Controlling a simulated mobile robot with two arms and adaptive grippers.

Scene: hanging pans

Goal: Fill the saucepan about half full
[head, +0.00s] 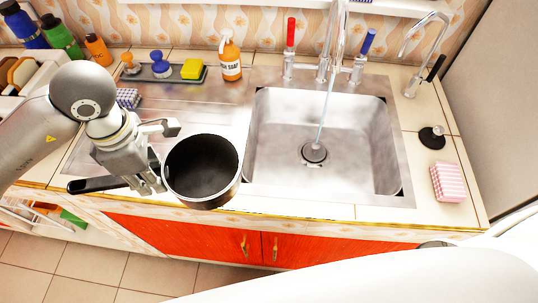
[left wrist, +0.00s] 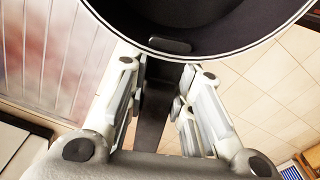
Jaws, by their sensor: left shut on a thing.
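The saucepan (head: 203,168) is dark inside with a light rim, and I see no water in it. My left gripper (head: 157,176) is shut on its black handle (head: 95,184), close to the pan body. The pan is upright or nearly so, above the counter's front edge, left of the sink (head: 262,150). In the left wrist view the handle (left wrist: 155,115) runs between the fingers (left wrist: 158,95) and the pan (left wrist: 200,15) is at the top. A thin water stream (head: 325,105) runs from the tap (head: 326,45) into the sink, apart from the pan. My right gripper is out of view.
A red-handled lever (head: 290,48) and a blue-handled lever (head: 362,57) flank the tap. A soap bottle (head: 230,58), yellow sponge (head: 192,69) and several bottles stand behind. A pink checked block (head: 447,182) and a black plug (head: 432,137) lie right of the sink.

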